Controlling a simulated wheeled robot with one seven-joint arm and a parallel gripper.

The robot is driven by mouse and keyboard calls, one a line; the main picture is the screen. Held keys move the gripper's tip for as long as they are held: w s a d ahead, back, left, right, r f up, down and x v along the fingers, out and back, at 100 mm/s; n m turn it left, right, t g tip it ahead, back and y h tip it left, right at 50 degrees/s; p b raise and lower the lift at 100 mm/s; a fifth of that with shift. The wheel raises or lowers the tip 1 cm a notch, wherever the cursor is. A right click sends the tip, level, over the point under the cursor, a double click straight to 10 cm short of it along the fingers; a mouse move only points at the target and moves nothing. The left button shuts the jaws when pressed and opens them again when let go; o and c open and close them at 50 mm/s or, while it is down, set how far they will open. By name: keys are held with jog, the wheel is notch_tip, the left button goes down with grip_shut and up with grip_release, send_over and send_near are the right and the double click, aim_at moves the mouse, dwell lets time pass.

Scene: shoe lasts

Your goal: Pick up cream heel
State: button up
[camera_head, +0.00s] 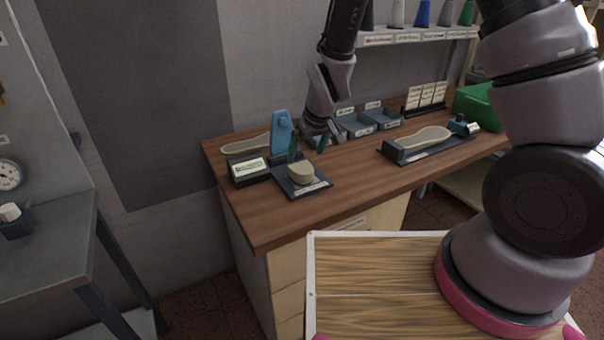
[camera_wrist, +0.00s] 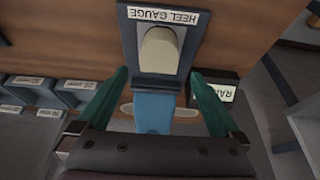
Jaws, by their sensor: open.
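The cream heel (camera_head: 300,173) sits on the dark heel gauge plate (camera_head: 314,188) on the wooden bench. In the wrist view the cream heel (camera_wrist: 159,50) lies ahead of the fingertips, on the gauge plate (camera_wrist: 130,37) marked "HEEL GAUGE". My gripper (camera_head: 307,142) is above the bench, close over the gauge. In the wrist view the green fingers of my gripper (camera_wrist: 158,77) are spread wide and hold nothing. They point toward the heel, one on each side of its line, and do not visibly touch it.
A blue upright block (camera_head: 281,132) stands behind the gauge. A labelled dark box (camera_head: 248,168) is to its left. Grey trays (camera_head: 356,125) lie behind to the right, and a dark fixture with a sole (camera_head: 419,139) farther right. The bench front (camera_head: 354,182) is clear.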

aim_at(302, 167)
jog(key=x, duration=0.7)
jog(key=shift+f, duration=0.4)
jog(key=shift+r, duration=0.1)
jog(key=c, duration=1.4)
